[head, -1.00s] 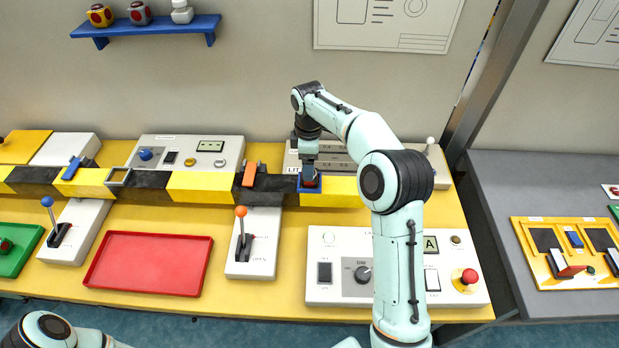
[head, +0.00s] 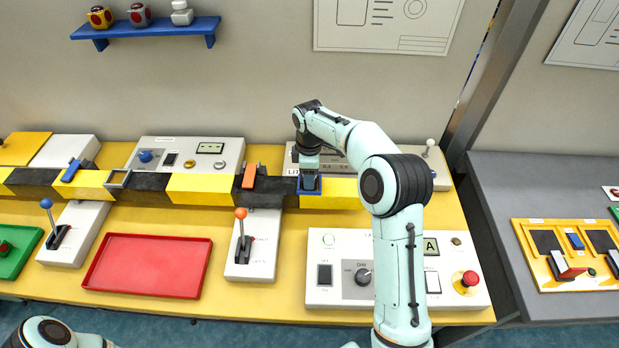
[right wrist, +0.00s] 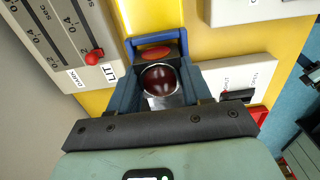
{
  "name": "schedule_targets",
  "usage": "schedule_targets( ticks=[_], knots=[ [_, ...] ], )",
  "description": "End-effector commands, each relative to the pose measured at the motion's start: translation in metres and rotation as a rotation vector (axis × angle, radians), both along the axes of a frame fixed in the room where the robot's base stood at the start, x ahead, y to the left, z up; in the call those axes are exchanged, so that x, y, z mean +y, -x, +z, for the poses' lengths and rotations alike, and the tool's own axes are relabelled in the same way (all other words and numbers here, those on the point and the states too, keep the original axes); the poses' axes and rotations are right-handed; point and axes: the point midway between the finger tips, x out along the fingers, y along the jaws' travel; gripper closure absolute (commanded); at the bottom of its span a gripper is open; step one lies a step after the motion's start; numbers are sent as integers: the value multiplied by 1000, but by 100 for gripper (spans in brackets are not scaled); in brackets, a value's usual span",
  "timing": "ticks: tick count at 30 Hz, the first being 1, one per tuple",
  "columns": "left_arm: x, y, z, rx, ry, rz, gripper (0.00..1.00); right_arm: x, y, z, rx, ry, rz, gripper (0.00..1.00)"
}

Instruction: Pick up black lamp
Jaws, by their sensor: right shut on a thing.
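The lamp (right wrist: 162,80) shows in the right wrist view as a dark red, glossy dome in a dark body with a pale rim. It sits at the blue holder (right wrist: 136,45) on the yellow and black beam. My right gripper (head: 310,180) reaches down onto this holder in the head view, and its fingers are shut on the lamp, one on each side. The lamp's lower part is hidden, and the gripper covers the lamp in the head view. My left arm shows only at the lower left corner of the head view; its gripper is out of sight.
A grey panel with a LIT label (right wrist: 109,72) and a red slider (right wrist: 94,56) stands close beside the holder. An orange-knobbed lever (head: 241,214) stands left of it. A red tray (head: 148,265) is empty. A control panel (head: 340,240) lies in front.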

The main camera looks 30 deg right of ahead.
Motion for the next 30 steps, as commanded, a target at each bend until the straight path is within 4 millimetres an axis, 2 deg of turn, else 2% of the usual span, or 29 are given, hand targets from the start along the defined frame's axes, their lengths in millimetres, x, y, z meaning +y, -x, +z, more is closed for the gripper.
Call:
schedule_targets(
  ticks=[5,11,14,17,24,30],
  knots=[
    [0,-1,1,-1,0,0,100,0,0,4,2,0,0,88],
    [0,-7,5,-8,0,0,100,0,-1,28,-2,0,0,88],
    [0,-7,5,-8,1,0,100,0,-1,47,-4,0,0,88],
    [0,-7,5,-8,1,0,100,0,-1,74,-7,1,1,88],
    [0,-7,5,-8,0,0,100,1,-1,150,-6,-1,1,88],
    [0,-7,5,-8,0,0,100,0,-1,181,-1,1,1,88]
  ],
)
